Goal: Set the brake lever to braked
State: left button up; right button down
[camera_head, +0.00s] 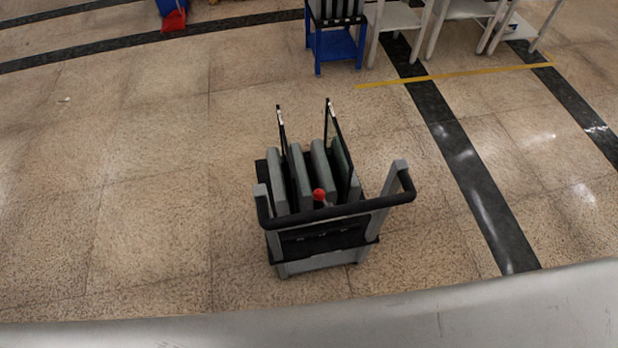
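A small cart (318,262) stands on the floor in the middle of the head view, with a black push handle (335,211) on its near side. A red knob (319,194), which looks like the top of the brake lever, shows just behind the handle bar. Its shaft is mostly hidden, and I cannot tell which setting it is in. Grey upright slabs (277,180) and thin dark panels stand in the cart behind the knob. Neither of my grippers is in view.
A blue stand (335,46) and white tables (400,18) are at the top. A red and blue object (174,18) is at the top left. The floor around the cart is clear. A pale grey surface (400,318) crosses the bottom edge.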

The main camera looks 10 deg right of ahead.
aim_at(319, 194)
jog(key=i+j+z, duration=0.1)
jog(key=j+z, duration=0.25)
jog(key=j, duration=0.3)
jog(key=j+z, duration=0.35)
jog(key=j, duration=0.25)
jog(key=j+z, duration=0.35)
jog(key=j, duration=0.3)
